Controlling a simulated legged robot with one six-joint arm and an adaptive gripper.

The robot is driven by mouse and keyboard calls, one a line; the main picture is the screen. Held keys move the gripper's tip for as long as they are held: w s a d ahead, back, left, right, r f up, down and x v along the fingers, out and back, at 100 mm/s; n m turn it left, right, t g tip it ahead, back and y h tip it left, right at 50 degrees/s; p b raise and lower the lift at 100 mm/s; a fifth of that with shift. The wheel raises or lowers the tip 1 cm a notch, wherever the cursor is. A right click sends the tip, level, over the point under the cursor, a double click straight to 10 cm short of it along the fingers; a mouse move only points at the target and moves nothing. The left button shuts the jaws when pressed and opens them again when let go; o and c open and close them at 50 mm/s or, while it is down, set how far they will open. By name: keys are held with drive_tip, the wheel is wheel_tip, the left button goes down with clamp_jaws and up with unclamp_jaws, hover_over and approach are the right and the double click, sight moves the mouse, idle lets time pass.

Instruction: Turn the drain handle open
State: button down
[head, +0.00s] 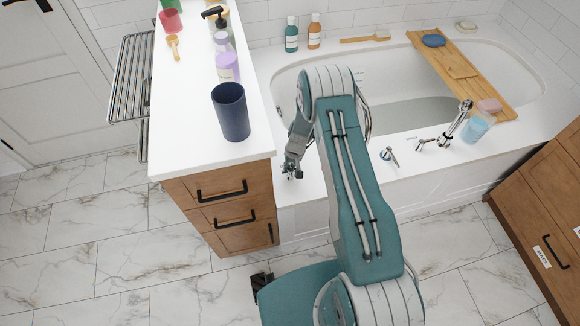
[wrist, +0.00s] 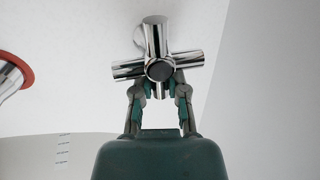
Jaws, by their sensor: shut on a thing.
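The drain handle is a chrome cross-shaped handle (wrist: 156,38) with a round dark hub, mounted on a pale surface in the wrist view. My gripper (wrist: 158,84) has its two fingers closed around the near part of the cross, one on each side of the hub. One chrome arm sticks out to the left, a short one to the right, and the stem runs toward the top. In the head view my gripper (head: 292,168) is at the tub's front ledge, beside the wooden cabinet. The handle is too small there to make out clearly.
A chrome fitting with a red ring (wrist: 14,76) is left of the handle in the wrist view. The white bathtub (head: 290,85) lies beyond my arm. The white counter (head: 195,130) with a dark blue cup (head: 231,112) stands close left. A chrome tap (head: 455,125) is right.

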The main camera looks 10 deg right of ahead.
drive_tip(key=shift+n, duration=0.3)
idle(0.4)
drive_tip(key=c, duration=0.6)
unclamp_jaws()
drive_tip(key=shift+c, duration=0.2)
drive_tip(key=shift+a, duration=0.1)
wheel_tip(320, 180, up, 12)
drive_tip(key=d, duration=0.2)
drive_tip(key=shift+d+f, duration=0.2)
drive_tip(key=shift+w, duration=0.1)
